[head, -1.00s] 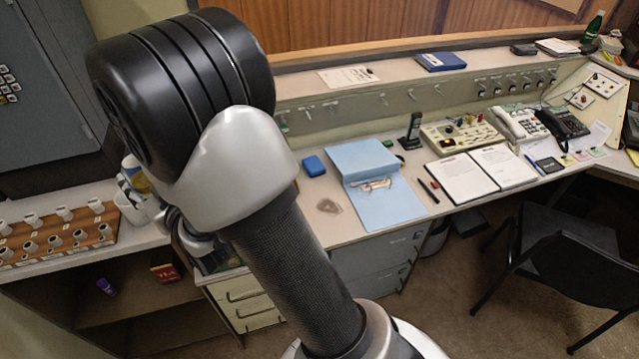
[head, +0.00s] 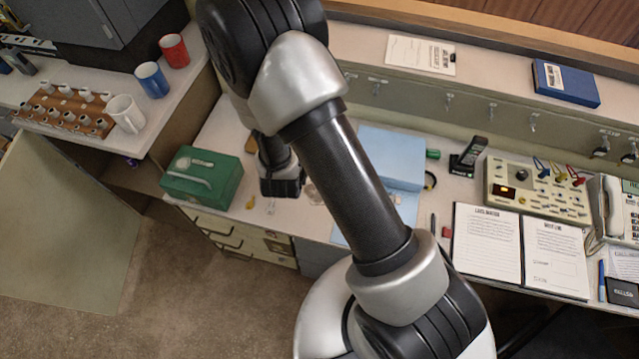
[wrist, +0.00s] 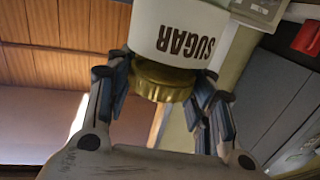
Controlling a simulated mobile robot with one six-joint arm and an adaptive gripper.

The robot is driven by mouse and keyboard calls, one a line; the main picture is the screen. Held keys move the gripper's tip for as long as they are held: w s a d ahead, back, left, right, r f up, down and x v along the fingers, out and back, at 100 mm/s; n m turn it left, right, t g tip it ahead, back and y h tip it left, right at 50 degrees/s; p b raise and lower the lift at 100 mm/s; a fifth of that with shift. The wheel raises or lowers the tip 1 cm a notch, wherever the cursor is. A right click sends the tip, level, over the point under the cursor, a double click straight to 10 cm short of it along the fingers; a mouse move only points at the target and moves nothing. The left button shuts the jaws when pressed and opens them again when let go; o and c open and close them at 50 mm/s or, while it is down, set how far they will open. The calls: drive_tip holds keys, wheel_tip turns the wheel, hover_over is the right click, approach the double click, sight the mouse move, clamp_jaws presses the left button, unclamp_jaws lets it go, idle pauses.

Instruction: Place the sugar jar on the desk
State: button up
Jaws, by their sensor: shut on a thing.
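The sugar jar (wrist: 182,32) is a white jar with black SUGAR lettering and a gold lid (wrist: 163,80). In the wrist view it appears upside down in the picture, with the lid towards my gripper. My gripper (wrist: 165,74) is shut on the jar at the lid, one finger on each side. In the head view my arm hides the jar and the fingers, and the dark wrist end hangs over the left part of the desk (head: 285,222). Whether the jar touches the desk cannot be seen.
A green cash box (head: 202,178) stands at the desk's left end. Mugs (head: 152,80) stand on the left counter.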

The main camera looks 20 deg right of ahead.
drive_tip(key=s+f+m+g+h+p, duration=0.35)
drive_tip(key=s+m+h, duration=0.2)
drive_tip(key=s, duration=0.45)
wheel_tip(320, 180, down, 20)
drive_tip(key=b, duration=0.5)
drive_tip(key=shift+s+d+r+n, duration=0.15)
drive_tip(key=shift+s+r+n, duration=0.1)
drive_tip(key=shift+n, duration=0.2)
drive_tip(key=shift+f+b, duration=0.2)
drive_tip(key=shift+b, duration=0.1)
drive_tip(key=o, duration=1.4)
drive_tip(key=shift+r, duration=0.1)
